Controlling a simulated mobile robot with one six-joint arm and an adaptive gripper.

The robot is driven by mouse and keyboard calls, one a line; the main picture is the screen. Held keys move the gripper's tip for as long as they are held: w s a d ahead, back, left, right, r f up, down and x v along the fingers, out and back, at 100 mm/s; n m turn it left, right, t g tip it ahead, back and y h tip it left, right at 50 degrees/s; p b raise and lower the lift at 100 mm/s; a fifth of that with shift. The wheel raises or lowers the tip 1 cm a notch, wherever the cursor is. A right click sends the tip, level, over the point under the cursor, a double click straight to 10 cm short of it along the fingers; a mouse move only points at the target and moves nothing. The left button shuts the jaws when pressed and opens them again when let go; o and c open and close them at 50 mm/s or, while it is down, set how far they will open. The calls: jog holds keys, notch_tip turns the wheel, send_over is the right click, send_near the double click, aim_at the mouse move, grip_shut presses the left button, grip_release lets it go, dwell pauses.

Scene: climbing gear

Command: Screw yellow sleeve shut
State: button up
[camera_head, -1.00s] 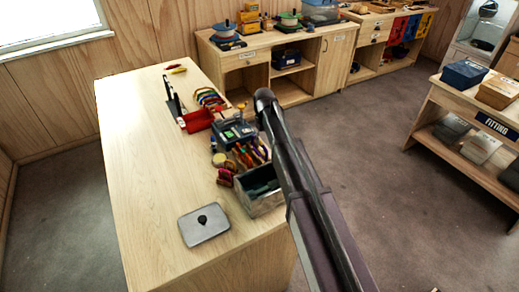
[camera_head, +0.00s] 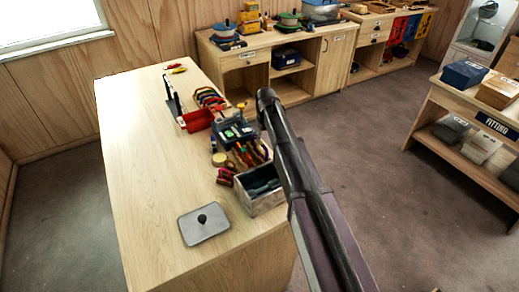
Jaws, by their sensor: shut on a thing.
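My arm (camera_head: 290,165) reaches up from the lower right across the view, past the right edge of the workbench. My gripper does not show; the arm's far end or the gear behind it hides it. A row of coloured carabiners (camera_head: 209,97) stands towards the back of the bench. A small yellow thing (camera_head: 242,105) shows left of the arm's top end; I cannot tell whether it is the yellow sleeve. A dark grey device (camera_head: 233,131) stands on the bench just left of my arm.
The workbench (camera_head: 150,175) is clear on its left half. A red bin (camera_head: 197,121), an open grey box (camera_head: 261,203), and a grey lid with a black knob (camera_head: 203,224) are on it. A red and yellow item (camera_head: 176,68) lies at the back. Shelves stand beyond.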

jog(key=shift+f+b, duration=0.85)
jog(key=shift+f, duration=0.05)
jog(key=shift+s+a, duration=0.5)
jog(key=shift+a, duration=0.3)
notch_tip(320, 180, up, 10)
jog(key=p, duration=1)
